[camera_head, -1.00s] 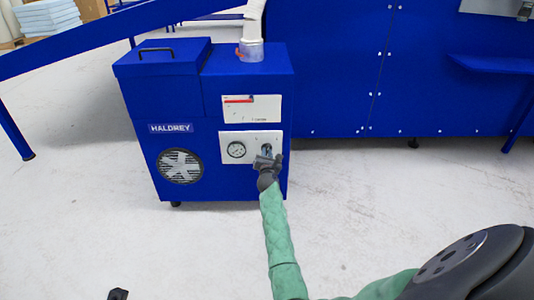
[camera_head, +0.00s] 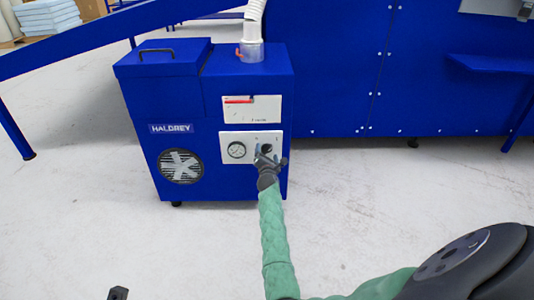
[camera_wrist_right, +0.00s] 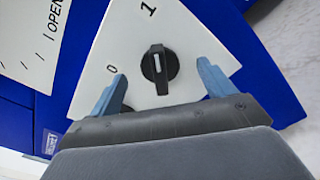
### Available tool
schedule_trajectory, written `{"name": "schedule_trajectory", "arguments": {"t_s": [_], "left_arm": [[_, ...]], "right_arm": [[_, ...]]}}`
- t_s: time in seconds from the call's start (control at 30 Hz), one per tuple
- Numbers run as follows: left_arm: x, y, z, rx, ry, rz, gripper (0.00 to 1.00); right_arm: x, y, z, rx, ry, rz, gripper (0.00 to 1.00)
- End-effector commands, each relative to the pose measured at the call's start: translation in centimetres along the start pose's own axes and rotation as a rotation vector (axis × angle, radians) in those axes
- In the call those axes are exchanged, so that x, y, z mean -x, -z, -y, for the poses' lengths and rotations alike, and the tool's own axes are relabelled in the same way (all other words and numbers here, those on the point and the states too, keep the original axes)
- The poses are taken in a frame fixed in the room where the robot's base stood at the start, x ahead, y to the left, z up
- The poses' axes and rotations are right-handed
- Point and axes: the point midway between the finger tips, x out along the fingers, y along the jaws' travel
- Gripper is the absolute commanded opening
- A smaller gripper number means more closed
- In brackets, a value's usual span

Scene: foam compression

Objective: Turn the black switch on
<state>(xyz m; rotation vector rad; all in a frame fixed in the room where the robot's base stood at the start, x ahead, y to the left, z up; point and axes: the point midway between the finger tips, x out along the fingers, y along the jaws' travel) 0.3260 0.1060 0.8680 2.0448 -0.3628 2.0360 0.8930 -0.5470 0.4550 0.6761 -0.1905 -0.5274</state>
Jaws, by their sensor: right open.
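The black switch (camera_wrist_right: 158,68) is a round knob with a white pointer line, on a white panel marked 0 and 1. In the right wrist view the line points up, roughly toward the 1. The knob shows small and dark in the head view (camera_head: 266,148). My right gripper (camera_wrist_right: 160,78) is open, with one blue-grey finger on each side of the knob and visible gaps. In the head view the right gripper (camera_head: 269,157) is at the panel's lower right. A small dark piece (camera_head: 118,293) at the bottom edge may be my left gripper's tip.
A large blue cabinet (camera_head: 330,70) stands behind, right. The pale floor (camera_head: 90,220) in front is clear.

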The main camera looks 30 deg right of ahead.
Motion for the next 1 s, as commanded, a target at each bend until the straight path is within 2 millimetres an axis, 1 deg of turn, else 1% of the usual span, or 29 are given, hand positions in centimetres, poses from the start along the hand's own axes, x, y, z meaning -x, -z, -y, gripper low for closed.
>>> {"name": "schedule_trajectory", "arguments": {"t_s": [0.13,0.23,1.0], "left_arm": [[-0.1,-0.1,0.0,0.002,-0.002,0.001,0.36],[-0.4,0.0,0.0,0.001,-0.002,0.0,0.36],[-2.6,0.0,0.0,0.001,-0.001,0.0,0.36]], "right_arm": [[0.1,0.0,0.0,0.0,0.0,0.0,0.82],[0.6,-0.1,-0.1,0.0,0.001,-0.001,0.82],[5.6,0.0,-0.1,0.0,0.0,-0.001,0.82]]}}
